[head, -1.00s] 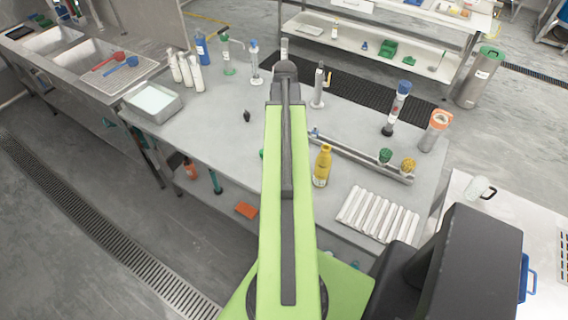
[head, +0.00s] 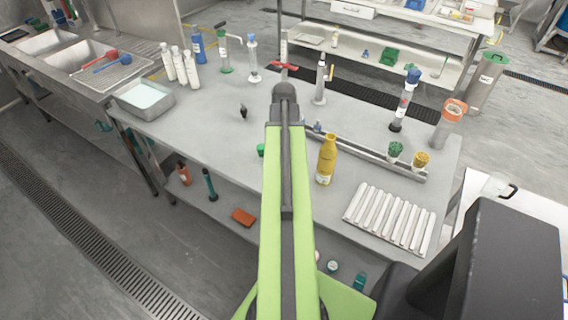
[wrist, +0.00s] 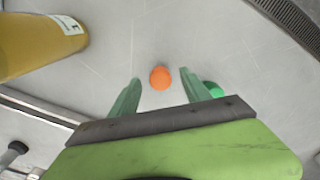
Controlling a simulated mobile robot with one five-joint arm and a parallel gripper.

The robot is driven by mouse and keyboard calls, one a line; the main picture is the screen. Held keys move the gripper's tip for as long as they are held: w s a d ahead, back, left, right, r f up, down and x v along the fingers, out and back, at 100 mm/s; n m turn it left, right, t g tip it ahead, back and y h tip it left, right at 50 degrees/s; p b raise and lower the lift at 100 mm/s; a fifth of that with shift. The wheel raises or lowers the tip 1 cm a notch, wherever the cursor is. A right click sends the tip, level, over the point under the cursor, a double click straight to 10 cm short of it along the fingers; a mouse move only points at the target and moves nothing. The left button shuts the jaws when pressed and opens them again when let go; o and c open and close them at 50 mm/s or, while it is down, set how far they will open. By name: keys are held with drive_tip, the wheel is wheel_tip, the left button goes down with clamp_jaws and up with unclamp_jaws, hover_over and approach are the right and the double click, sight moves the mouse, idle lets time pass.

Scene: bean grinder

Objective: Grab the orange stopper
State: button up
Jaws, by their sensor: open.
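The orange stopper (wrist: 160,77) shows in the wrist view as a small round orange shape on the grey table top. My gripper (wrist: 160,77) is open. Its two green fingers stand on either side of the stopper in the picture, left and right, with a visible gap on each side. I cannot tell how high the fingers are above it. In the head view my own arm hides both the stopper and the gripper.
A yellow bottle (head: 326,160) stands near; it also shows in the wrist view (wrist: 40,42). A green object (wrist: 214,90) lies just beside the right finger. A metal rail (head: 370,155) and a row of white tubes (head: 390,215) are to the right.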

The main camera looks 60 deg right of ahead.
wheel_tip(320, 180, down, 2)
drive_tip(key=shift+f+b, duration=0.15)
drive_tip(key=shift+b, duration=0.3)
clamp_jaws()
drive_tip(key=shift+r, duration=0.25)
drive_tip(key=r+p, duration=0.1)
drive_tip(key=p, duration=0.1)
drive_tip(key=r+p, duration=0.1)
drive_tip(key=r, duration=0.1)
drive_tip(key=r+p, duration=0.2)
drive_tip(key=shift+s+d+r+p, duration=0.1)
drive_tip(key=shift+s+d+p, duration=0.1)
drive_tip(key=shift+s+p, duration=0.15)
drive_tip(key=s+d+r+p, duration=0.5)
drive_tip(key=s, duration=0.4)
drive_tip(key=shift+s+d+r+p, duration=0.15)
drive_tip(key=shift+s+r+p, duration=0.15)
drive_tip(key=shift+r+p, duration=0.1)
